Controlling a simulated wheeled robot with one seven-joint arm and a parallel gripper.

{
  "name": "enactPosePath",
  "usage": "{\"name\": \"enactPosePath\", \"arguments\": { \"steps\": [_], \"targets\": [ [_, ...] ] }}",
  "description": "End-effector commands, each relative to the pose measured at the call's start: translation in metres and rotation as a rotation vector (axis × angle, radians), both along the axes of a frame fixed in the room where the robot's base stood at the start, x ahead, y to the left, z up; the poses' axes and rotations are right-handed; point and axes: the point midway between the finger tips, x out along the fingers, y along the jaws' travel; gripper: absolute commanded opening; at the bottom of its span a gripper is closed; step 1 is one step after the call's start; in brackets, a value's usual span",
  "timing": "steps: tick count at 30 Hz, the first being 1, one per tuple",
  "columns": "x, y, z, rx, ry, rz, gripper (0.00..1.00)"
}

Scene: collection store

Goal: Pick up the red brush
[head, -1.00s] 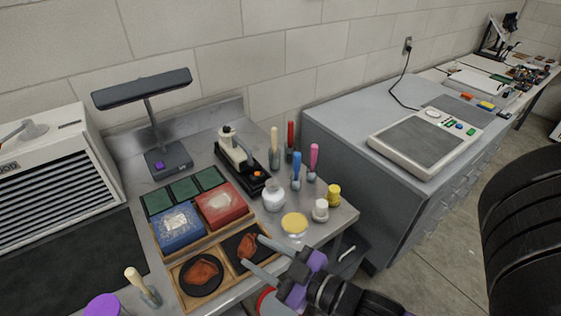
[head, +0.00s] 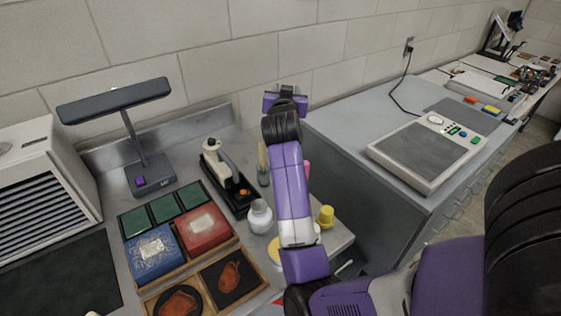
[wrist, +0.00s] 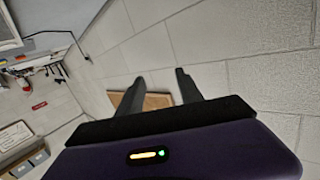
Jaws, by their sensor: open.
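The red brush is not visible in either view now. In the earlier head view it stood upright among the brushes at the back of the bench, a spot my raised arm now covers. A cream-handled brush (head: 263,160) shows just left of my arm, and part of a pink one (head: 307,168) just right of it. My gripper (head: 285,98) is above the back of the bench, in front of the block wall. In the wrist view my gripper (wrist: 160,92) has its two fingers apart with nothing between them; it faces the wall and a brown panel.
A white jar (head: 260,215) and a yellow-capped jar (head: 326,216) stand near my arm. A black stand with a cream tool (head: 228,172) and a lamp (head: 148,175) are to the left. The wooden tray (head: 250,290) lies in front. A grey cabinet (head: 350,120) stands right.

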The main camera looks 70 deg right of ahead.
Motion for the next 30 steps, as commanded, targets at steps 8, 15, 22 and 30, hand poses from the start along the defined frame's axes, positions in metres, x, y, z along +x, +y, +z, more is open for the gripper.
{"name": "enactPosePath", "arguments": {
  "steps": [8, 15, 22, 30],
  "targets": [
    [-0.042, -0.037, -0.050, 0.572, -0.171, -0.415, 0.43],
    [-0.037, 0.020, -0.072, 1.105, -0.294, -0.719, 0.43],
    [-0.020, 0.074, -0.056, 1.410, -0.316, -0.872, 0.43],
    [-0.016, 0.089, -0.061, 1.485, -0.309, -0.912, 0.43]
  ]
}}
